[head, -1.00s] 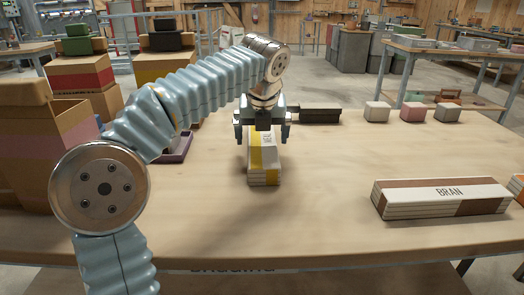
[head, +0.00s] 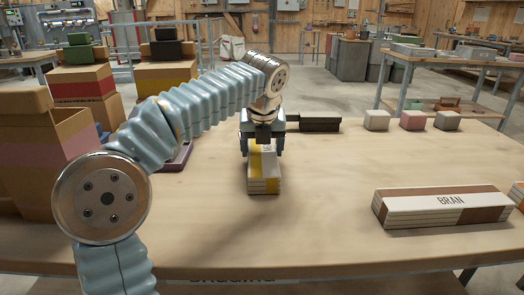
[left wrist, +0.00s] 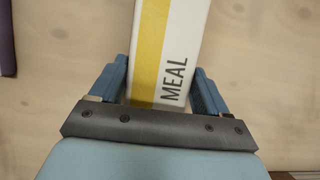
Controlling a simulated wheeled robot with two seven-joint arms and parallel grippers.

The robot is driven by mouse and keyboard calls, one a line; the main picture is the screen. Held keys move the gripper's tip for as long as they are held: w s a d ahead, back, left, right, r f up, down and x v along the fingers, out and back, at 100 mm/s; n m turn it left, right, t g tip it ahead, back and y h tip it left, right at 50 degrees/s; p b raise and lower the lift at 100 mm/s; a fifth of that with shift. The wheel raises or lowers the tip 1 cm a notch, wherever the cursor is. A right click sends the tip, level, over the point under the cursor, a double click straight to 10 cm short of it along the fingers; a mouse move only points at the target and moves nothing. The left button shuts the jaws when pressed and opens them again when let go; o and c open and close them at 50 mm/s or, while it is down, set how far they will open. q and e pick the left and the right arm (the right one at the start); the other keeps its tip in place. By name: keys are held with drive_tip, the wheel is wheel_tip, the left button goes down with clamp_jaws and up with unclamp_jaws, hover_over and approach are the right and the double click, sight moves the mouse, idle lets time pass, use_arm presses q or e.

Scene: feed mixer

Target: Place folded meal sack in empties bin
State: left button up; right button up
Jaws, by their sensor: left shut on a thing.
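The folded meal sack (head: 264,184) is white with a yellow band and striped layered edges. It appears to lie on the table in front of me, its near end facing me. In the left wrist view the sack (left wrist: 171,45) shows the word MEAL. My left gripper (head: 263,149) reaches down over the sack's far part and is shut on it, with one blue finger at each side. The left gripper (left wrist: 162,85) also shows in the left wrist view. My right gripper is not in view. I cannot tell which container is the empties bin.
A BRAN sack (head: 445,207) lies at the right. Several small blocks (head: 411,120) and a dark tray (head: 319,122) stand farther back. A tall cardboard box (head: 40,150) stands at the left. A purple tray (head: 178,157) is partly behind my arm.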

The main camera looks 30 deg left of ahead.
sight(262, 147)
use_arm(q)
wheel_tip(262, 147, up, 3)
drive_tip(key=shift+r+p, duration=0.2)
drive_tip(key=shift+p, duration=0.45)
drive_tip(key=s+r, duration=0.1)
drive_tip(key=r, duration=0.1)
drive_tip(key=s+d+r, duration=0.1)
drive_tip(key=s+r, duration=0.1)
drive_tip(key=s+d+r+p, duration=0.1)
drive_tip(key=r, duration=0.1)
drive_tip(key=shift+s+d, duration=0.15)
drive_tip(key=shift+s, duration=0.05)
drive_tip(key=s+d+r, duration=0.3)
drive_tip(key=s+d, duration=0.1)
drive_tip(key=s, duration=0.4)
drive_tip(key=shift+r, duration=0.3)
drive_tip(key=shift+d, duration=0.1)
